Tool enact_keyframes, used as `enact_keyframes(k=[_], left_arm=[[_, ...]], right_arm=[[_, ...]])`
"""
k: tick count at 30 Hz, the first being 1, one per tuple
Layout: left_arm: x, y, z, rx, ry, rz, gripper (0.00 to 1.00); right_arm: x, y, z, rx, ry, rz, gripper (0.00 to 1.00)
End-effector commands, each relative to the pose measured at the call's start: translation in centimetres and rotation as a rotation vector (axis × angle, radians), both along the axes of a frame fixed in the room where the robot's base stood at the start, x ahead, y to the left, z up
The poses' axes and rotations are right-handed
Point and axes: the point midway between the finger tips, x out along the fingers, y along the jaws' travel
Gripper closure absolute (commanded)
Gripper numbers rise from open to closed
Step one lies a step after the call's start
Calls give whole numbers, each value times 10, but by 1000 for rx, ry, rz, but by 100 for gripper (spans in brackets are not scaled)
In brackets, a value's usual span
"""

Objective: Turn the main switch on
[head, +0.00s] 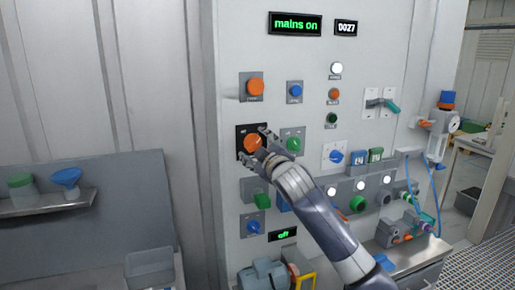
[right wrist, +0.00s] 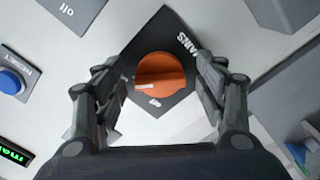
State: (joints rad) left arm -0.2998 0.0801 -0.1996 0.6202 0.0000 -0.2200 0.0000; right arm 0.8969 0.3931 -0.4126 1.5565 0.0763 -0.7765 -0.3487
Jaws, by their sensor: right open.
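The main switch is an orange rotary knob (head: 252,143) on a black square plate (head: 240,131) on the grey cabinet front. In the right wrist view the orange knob (right wrist: 160,76) sits between my fingers, and the black plate (right wrist: 165,25) reads "MAINS" and "off". My right gripper (head: 264,143) is open in front of the knob, its fingers (right wrist: 158,88) on either side with gaps visible. The display (head: 296,23) at the top of the cabinet reads "mains on" in green. My left gripper is not in view.
An orange button (head: 255,86) is above the switch, and a green knob (head: 293,144) is close to its right. A blue button (right wrist: 12,82) shows in the right wrist view. A shelf (head: 50,203) with green and blue vessels stands at the left.

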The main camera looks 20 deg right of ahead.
Motion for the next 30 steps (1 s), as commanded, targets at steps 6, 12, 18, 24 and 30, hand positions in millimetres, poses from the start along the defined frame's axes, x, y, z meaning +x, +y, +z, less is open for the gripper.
enact_keyframes(k=[6,12,18,24,30], left_arm=[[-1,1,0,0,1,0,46],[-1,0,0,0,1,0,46],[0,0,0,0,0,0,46],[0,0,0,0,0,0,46],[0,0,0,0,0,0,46]], right_arm=[[-8,-1,0,-1,-1,-1,35],[-35,-1,-1,-2,-1,1,35],[-70,-3,0,-2,-1,1,35],[-101,-4,0,-1,0,0,35],[-117,-4,0,0,0,0,35]])
